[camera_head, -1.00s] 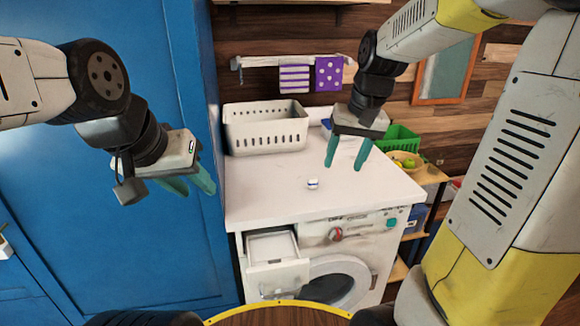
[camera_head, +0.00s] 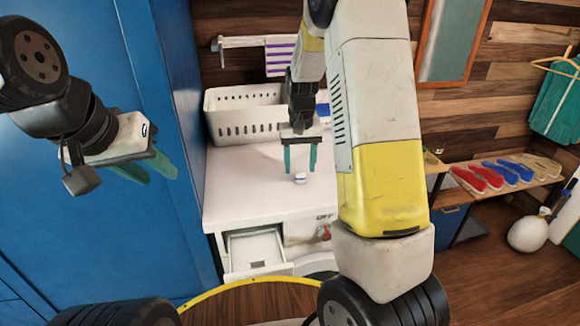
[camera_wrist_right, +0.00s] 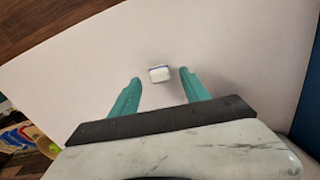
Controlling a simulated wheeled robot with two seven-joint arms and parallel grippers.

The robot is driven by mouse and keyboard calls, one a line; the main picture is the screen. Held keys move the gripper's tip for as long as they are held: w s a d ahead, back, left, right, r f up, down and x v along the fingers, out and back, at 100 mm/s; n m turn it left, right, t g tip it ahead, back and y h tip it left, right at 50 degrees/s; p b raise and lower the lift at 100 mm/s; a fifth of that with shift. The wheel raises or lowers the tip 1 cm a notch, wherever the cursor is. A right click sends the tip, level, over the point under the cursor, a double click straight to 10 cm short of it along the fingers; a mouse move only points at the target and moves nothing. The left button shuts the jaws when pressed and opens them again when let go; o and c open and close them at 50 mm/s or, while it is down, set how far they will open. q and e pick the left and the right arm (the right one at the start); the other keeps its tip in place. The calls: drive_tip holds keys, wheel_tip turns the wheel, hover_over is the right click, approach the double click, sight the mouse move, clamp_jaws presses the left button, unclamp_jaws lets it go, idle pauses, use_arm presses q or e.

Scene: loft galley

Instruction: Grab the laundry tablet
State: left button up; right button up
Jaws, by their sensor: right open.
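The laundry tablet (camera_head: 300,178) is a small white block with a blue band, lying on the white top of the washing machine (camera_head: 245,190). In the right wrist view the tablet (camera_wrist_right: 160,74) lies just beyond the fingertips, in line with the gap between them. My right gripper (camera_head: 300,170) is open and empty, pointing down above the tablet; its two green fingers also show in the right wrist view (camera_wrist_right: 159,76). My left gripper (camera_head: 158,174) is at the left in front of the blue panel, away from the tablet. Its two green fingers look apart with nothing between them.
A white basket (camera_head: 243,130) stands at the back of the machine top. The detergent drawer (camera_head: 255,250) is pulled out at the front. A blue panel (camera_head: 90,235) rises on the left. A shelf with colourful shoes (camera_head: 505,172) is at the right. The machine top around the tablet is clear.

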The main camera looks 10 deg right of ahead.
drive_tip(key=shift+f, duration=0.7)
clamp_jaws()
drive_tip(key=shift+r, duration=0.15)
